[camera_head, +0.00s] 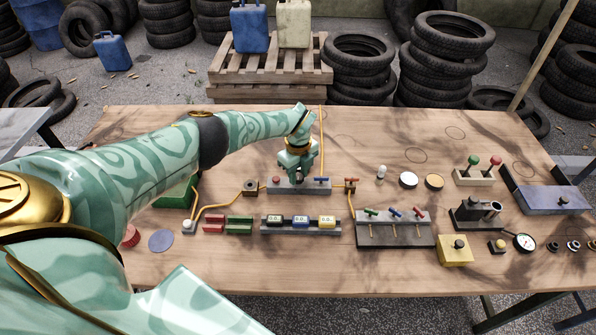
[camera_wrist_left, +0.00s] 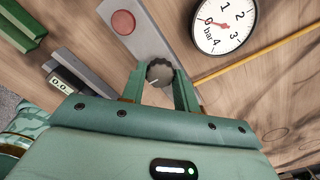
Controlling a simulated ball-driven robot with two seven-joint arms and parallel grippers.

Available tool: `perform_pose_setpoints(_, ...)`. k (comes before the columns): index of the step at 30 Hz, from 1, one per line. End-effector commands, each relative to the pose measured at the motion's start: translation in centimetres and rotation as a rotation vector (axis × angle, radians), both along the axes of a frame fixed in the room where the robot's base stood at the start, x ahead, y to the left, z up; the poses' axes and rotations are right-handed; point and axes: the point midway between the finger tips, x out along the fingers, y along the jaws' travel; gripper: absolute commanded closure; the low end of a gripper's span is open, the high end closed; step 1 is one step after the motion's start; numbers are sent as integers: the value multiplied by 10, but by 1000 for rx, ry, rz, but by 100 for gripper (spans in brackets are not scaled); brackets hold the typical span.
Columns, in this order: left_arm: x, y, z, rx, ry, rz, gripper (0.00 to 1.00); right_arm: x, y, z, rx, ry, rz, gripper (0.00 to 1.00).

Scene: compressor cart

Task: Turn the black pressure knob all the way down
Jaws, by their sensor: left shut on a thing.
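The black pressure knob (camera_wrist_left: 160,73) is round and ribbed, with a pale mark on its top. It sits on a grey panel (camera_wrist_left: 143,36) that also carries a red round button (camera_wrist_left: 123,22). My left gripper (camera_wrist_left: 160,87) is shut on the knob, one finger on each side. In the head view my left gripper (camera_head: 298,172) points down at the grey panel (camera_head: 318,187) and mostly hides the knob. A white dial gauge (camera_wrist_left: 224,25) marked in bar stands beside the panel; its red needle lies near 0. My right gripper is not in view.
Three small displays (camera_head: 301,222) stand in front of the panel. A block with coloured levers (camera_head: 395,232) is to the right. A yellow box (camera_head: 455,251) with a black knob is further right. A yellow hose (camera_head: 216,205) runs left of the panel.

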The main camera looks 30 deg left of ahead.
Motion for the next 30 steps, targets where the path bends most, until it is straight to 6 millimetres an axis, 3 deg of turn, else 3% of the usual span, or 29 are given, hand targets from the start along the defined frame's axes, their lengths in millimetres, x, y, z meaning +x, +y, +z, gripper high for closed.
perform_pose_setpoints(19,2,2,2,2,-6,53,92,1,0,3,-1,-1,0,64)
perform_pose_setpoints(20,2,2,2,2,-5,53,67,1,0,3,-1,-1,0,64)
perform_pose_setpoints(22,2,1,2,2,-5,53,48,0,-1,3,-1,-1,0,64)
perform_pose_setpoints(30,1,1,1,0,-2,51,48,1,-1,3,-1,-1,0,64)
